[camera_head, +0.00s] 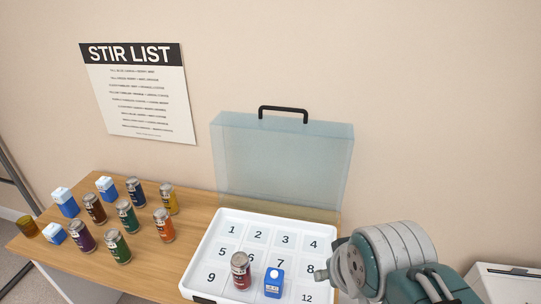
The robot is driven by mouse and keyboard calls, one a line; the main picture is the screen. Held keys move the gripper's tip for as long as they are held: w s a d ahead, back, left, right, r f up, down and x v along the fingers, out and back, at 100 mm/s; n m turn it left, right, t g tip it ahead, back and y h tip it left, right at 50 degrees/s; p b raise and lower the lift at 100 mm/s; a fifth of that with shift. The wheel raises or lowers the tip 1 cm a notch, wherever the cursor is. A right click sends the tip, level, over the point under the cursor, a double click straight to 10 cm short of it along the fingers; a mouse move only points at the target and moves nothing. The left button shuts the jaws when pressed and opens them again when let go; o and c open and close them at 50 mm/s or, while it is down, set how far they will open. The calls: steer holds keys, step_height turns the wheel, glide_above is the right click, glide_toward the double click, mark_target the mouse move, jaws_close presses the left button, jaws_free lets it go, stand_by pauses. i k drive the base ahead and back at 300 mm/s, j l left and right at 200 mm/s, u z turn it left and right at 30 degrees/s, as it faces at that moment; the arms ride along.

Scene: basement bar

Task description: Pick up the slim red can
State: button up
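A slim dark red can (241,272) with a silver top stands upright in the white numbered tray (192,284), right of the number 9. The number under it is hidden, and a blue carton (273,285) with a white cap stands close to its right. My arm, grey and teal, enters at the lower right, and its visible end overlaps the tray's right edge, right of the carton. I see no gripper fingers; whether the can is free of contact on its far side is hidden.
The tray's clear lid (282,160) stands open behind it with a black handle. Several other cans and blue-and-white cartons stand on the left of the wooden table (180,262). An amber cup (27,226) is at the far left. A white box (505,285) stands at right.

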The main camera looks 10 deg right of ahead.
mark_target(239, 263)
steer(key=j+z, duration=0.35)
steer(key=i+j+z, duration=0.1)
steer(key=z, duration=0.3)
steer(key=j+z, duration=0.35)
steer(key=k+j, duration=0.1)
steer(key=j, duration=0.3)
steer(key=j+z, duration=0.1)
steer(key=j, duration=0.3)
steer(key=k+j, duration=0.15)
steer(key=j, duration=0.25)
steer(key=k+j+z, duration=0.1)
steer(key=j, duration=0.3)
steer(key=k+j+z, duration=0.1)
steer(key=j, duration=0.3)
